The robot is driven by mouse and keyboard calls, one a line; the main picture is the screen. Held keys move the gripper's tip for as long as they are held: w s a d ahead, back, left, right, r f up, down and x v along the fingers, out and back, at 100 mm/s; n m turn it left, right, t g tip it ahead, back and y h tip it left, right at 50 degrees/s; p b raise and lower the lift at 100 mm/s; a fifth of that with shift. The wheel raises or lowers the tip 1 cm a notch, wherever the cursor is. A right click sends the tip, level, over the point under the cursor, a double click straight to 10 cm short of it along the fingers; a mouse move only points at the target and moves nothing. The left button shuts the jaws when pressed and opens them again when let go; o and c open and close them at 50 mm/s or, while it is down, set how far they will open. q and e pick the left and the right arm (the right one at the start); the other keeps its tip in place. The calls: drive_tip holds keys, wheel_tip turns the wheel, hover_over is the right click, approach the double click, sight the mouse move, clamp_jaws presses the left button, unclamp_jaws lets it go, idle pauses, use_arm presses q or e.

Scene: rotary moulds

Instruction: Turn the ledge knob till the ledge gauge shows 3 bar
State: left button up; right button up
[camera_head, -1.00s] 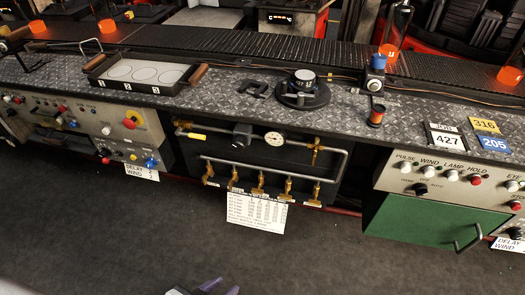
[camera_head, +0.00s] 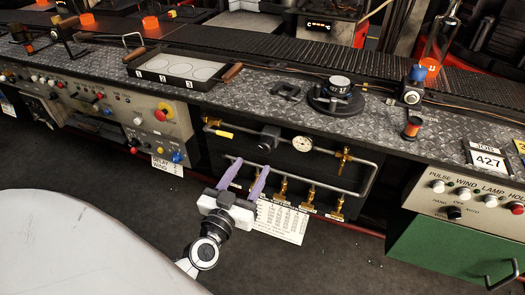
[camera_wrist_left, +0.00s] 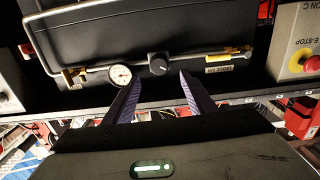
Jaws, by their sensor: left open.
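The ledge knob (camera_head: 270,138) is a dark knob on the pipework under the ledge. The round white ledge gauge (camera_head: 301,144) sits just right of it. My left gripper (camera_head: 248,172) is open and empty, with its purple fingers below and slightly left of the knob. In the left wrist view the knob (camera_wrist_left: 159,64) lies just beyond the gap between the fingertips (camera_wrist_left: 161,85), apart from them as far as I can tell. The gauge (camera_wrist_left: 120,74) shows near the left finger there. Its reading is too small to tell. My right gripper is out of view.
Brass valves (camera_head: 283,190) line the lower pipe, with a white chart (camera_head: 280,222) hanging below. Another brass valve (camera_head: 344,158) stands right of the gauge. A panel with an emergency stop (camera_head: 160,114) is to the left. The floor in front is clear.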

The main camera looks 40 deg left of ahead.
sight(263, 149)
use_arm(q)
drive_tip(key=x, duration=0.8)
drive_tip(key=shift+w, duration=0.35)
drive_tip(key=shift+d, duration=0.1)
drive_tip(key=c, duration=1)
drive_tip(key=shift+c, duration=0.2)
drive_tip(key=n+p, duration=0.1)
drive_tip(key=n, duration=1)
drive_tip(key=shift+f, duration=0.1)
